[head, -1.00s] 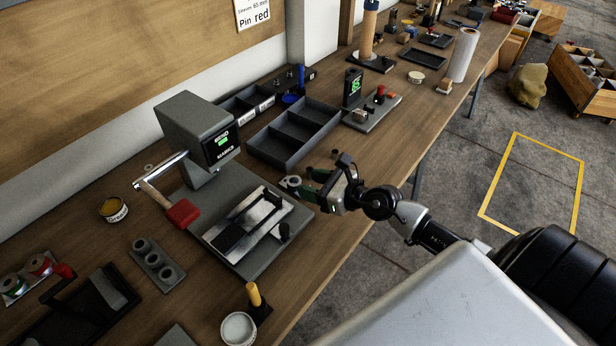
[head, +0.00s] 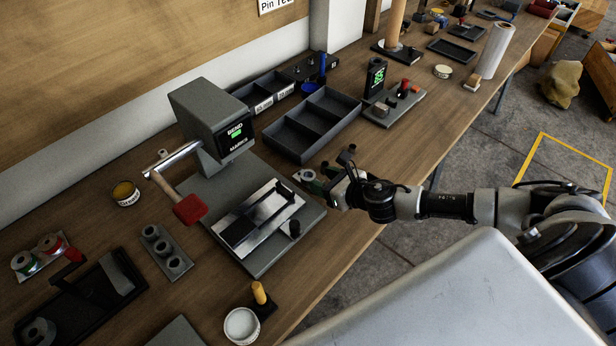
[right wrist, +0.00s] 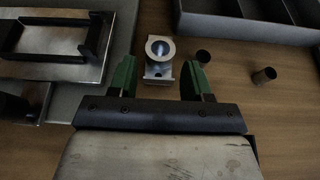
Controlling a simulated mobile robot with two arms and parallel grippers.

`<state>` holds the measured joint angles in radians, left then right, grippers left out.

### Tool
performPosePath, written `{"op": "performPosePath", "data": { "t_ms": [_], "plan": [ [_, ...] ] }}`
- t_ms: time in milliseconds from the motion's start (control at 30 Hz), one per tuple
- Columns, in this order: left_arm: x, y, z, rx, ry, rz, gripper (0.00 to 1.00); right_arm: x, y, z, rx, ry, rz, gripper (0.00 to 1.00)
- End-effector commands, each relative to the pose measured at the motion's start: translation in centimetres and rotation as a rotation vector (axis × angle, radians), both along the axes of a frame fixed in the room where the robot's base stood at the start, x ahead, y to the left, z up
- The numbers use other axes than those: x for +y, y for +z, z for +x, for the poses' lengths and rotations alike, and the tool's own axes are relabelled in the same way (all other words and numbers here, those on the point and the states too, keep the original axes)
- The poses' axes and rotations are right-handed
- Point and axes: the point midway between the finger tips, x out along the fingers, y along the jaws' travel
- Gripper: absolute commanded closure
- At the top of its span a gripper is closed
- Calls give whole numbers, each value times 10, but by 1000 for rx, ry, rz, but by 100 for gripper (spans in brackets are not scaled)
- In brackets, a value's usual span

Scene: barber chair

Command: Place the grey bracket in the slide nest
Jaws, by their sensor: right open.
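The grey bracket (right wrist: 159,62), a small metal piece with a round hole, lies on the bench in the right wrist view. It also shows in the head view (head: 305,175), partly hidden by my gripper. My right gripper (right wrist: 160,78) is open, with its green fingers on either side of the bracket's near end; I cannot tell whether they touch it. In the head view my right gripper (head: 322,184) is low at the bench, right of the press. The slide nest (head: 262,216) is the silver and dark slide on the press base, and looks empty. My left gripper is out of view.
The press (head: 212,120) has a red-ended lever (head: 190,208) reaching over the bench. A dark divided tray (head: 312,125) stands behind the bracket. Small dark cylinders (right wrist: 265,76) stand right of the bracket. A black knob (head: 294,228) rises from the press base.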

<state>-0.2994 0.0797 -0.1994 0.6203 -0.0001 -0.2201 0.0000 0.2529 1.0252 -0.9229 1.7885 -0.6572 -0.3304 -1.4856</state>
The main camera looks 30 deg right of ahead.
Motion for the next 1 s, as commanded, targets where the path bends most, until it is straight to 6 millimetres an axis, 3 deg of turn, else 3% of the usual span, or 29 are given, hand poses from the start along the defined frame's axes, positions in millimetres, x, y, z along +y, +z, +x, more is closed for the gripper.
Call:
{"op": "performPosePath", "data": {
  "t_ms": [433, 733, 1000],
  "plan": [
    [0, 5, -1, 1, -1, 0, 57, 14, -22, 44, -1, -1, 2, 51],
    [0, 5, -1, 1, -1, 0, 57, 16, -26, 48, 1, 1, 2, 51],
    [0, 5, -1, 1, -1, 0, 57, 16, -25, 48, -1, 1, 2, 85]
  ]
}}
